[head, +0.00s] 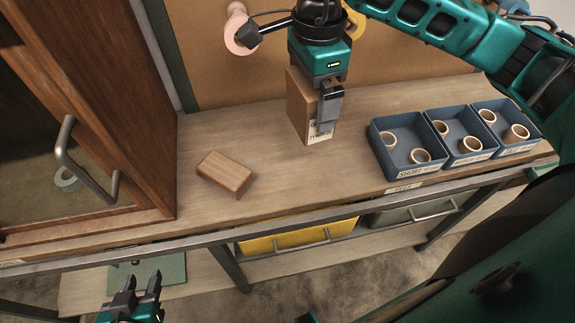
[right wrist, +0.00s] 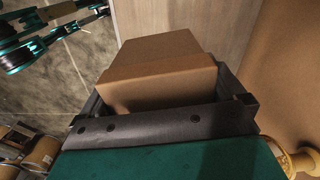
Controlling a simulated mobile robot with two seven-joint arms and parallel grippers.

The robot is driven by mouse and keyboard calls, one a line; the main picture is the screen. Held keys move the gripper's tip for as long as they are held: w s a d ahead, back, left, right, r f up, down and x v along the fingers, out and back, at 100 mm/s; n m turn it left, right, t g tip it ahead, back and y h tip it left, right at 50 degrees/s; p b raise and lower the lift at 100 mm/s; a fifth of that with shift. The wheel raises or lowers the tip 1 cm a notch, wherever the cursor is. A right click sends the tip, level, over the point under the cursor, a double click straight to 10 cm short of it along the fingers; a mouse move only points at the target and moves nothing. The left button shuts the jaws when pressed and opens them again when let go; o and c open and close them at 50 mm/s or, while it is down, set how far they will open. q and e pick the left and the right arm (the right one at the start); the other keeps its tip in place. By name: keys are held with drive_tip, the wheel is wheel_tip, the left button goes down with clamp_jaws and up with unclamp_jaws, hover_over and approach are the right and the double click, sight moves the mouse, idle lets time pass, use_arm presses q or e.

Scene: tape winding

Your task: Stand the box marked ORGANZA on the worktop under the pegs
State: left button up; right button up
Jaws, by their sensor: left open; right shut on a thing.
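A tall brown cardboard box (head: 301,104) is upright over the back of the worktop (head: 270,185), below the pegs that hold a pink roll (head: 235,40) and a yellow roll (head: 354,27). Its base appears at the worktop surface; I cannot be sure of contact. A pale label on its front is partly covered by a finger, and I cannot read its lettering. My right gripper (head: 329,104) is shut on the box from above. The right wrist view shows the box (right wrist: 158,66) between the fingers. My left gripper (head: 141,290) is open and empty, low in front of the worktop.
Three blue bins (head: 408,173) with wooden rings stand right of the box. A small wooden block (head: 226,172) lies to its left. A wooden cabinet (head: 135,90) with a metal handle (head: 70,160) fills the left. The worktop between block and bins is clear.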

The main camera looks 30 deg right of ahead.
drive_tip(key=r+m, duration=0.2)
drive_tip(key=m, duration=0.2)
drive_tip(key=d+r+m, duration=0.1)
drive_tip(key=r+m, duration=0.1)
drive_tip(key=m, duration=0.2)
drive_tip(key=r+m, duration=0.2)
drive_tip(key=m, duration=0.1)
drive_tip(key=shift+s+d+r+m+p, duration=0.2)
drive_tip(key=shift+s+r+m+p, duration=0.1)
drive_tip(key=shift+m, duration=0.1)
drive_tip(key=m, duration=0.1)
drive_tip(key=r+m, duration=0.1)
drive_tip(key=m, duration=0.1)
drive_tip(key=shift+s+d+r, duration=0.1)
drive_tip(key=shift+d+r, duration=0.05)
wheel_tip(320, 180, down, 15)
drive_tip(key=b, duration=0.3)
drive_tip(key=shift+r, duration=0.2)
wheel_tip(320, 180, down, 5)
drive_tip(key=shift+f+b, duration=0.1)
drive_tip(key=shift+b, duration=0.45)
use_arm(q)
drive_tip(key=f, duration=0.2)
drive_tip(key=shift+w+d+f, duration=0.2)
drive_tip(key=shift+d+f, duration=0.1)
drive_tip(key=shift+f, duration=0.1)
drive_tip(key=shift+w, duration=0.1)
